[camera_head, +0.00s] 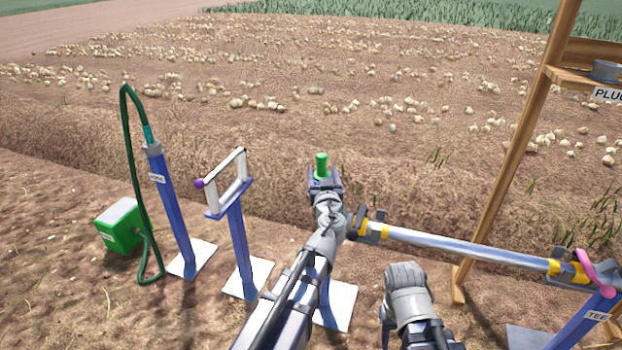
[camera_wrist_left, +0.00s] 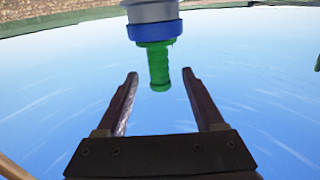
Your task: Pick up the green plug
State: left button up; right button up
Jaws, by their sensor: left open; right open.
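The green plug (camera_head: 321,165) stands upright just past my left gripper (camera_head: 324,183) in the head view. In the left wrist view, the plug (camera_wrist_left: 159,67) hangs from the top, below a blue ring (camera_wrist_left: 155,31) and a grey part (camera_wrist_left: 152,11). My left gripper (camera_wrist_left: 160,75) is open there, one finger to each side of the plug. The plug's end lies level with the fingertips, with a gap to both fingers. The plug's support is largely hidden by my left arm in the head view. My right arm shows at the bottom centre, but its fingers are not visible.
To the left stand a blue post with a green hose (camera_head: 171,205), a green box (camera_head: 121,226) and a post with a white frame (camera_head: 237,235). A metal pipe (camera_head: 460,246) spans the right side, in front of a wooden frame (camera_head: 515,140). Onions lie across the field behind.

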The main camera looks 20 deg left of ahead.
pick_arm(q)
jog(key=shift+r+x, duration=0.2)
jog(key=shift+x, duration=3.75)
jog(key=shift+d, duration=0.1)
grip_shut()
